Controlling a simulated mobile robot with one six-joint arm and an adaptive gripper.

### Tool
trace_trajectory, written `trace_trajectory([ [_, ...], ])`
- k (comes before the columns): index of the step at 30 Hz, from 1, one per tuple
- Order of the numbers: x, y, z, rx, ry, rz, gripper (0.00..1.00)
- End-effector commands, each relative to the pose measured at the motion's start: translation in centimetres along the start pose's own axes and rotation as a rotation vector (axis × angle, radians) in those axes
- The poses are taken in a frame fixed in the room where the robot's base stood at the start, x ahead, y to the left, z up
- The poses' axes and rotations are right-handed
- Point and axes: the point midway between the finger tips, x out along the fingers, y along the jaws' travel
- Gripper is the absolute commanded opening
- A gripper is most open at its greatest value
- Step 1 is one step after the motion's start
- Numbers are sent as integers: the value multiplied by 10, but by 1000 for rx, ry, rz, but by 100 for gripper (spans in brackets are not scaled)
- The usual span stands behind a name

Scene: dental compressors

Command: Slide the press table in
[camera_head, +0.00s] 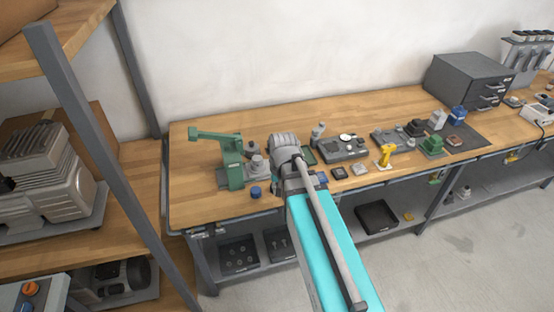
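A green press (231,160) stands upright near the left end of the wooden workbench, with its arm reaching left at the top. A flat grey plate (222,178) shows at its foot; I take this to be the press table, but how far out it sits is unclear. My arm reaches over the bench from the front, just right of the press. My gripper (259,184) is mostly hidden behind my own wrist, close to the right side of the press. Its fingers cannot be made out, nor whether it touches anything.
Grey fittings (256,162) and a blue-topped part (255,192) are close to the press. A yellow tool (386,155), small blocks and trays spread to the right. A grey drawer cabinet (466,80) stands at the back right. A shelf post (95,120) rises at left.

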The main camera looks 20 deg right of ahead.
Motion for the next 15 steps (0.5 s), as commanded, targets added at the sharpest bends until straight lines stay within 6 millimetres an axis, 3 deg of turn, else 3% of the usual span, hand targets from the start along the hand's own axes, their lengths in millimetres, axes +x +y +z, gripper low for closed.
trace_trajectory([
  [1,-1,0,-24,68,-5,-11,5],
  [2,-1,0,-34,114,-8,-17,0],
  [15,-8,32,-188,852,-93,-105,0],
])
